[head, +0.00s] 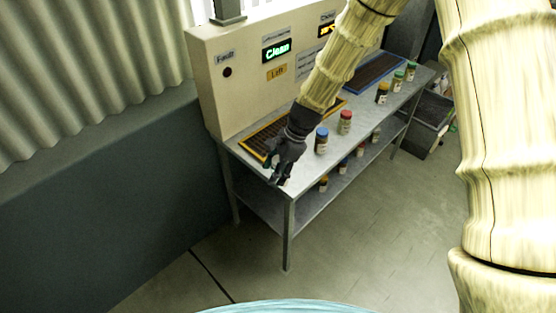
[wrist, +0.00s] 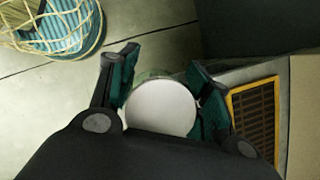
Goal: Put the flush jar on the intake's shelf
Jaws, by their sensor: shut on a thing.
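My gripper (head: 278,178) is at the near left corner of the metal bench (head: 310,182), in front of the yellow-framed grate (head: 256,141). In the wrist view its teal-padded fingers (wrist: 162,100) are closed on both sides of a jar with a round white lid (wrist: 160,108). The jar's body is mostly hidden under the lid, and I cannot read its label. In the head view the gripper hides most of it. I cannot tell whether its base touches the bench top. The bench has a lower shelf (head: 262,208).
Blue-lidded (head: 321,141) and red-lidded (head: 345,122) jars stand right of my gripper, others farther right. Several jars stand on the lower shelf. The panel (head: 225,105) behind shows a green "Clean" display (head: 277,51) above a "Left" label (head: 276,72). A blue-framed grate (head: 376,72) lies farther right.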

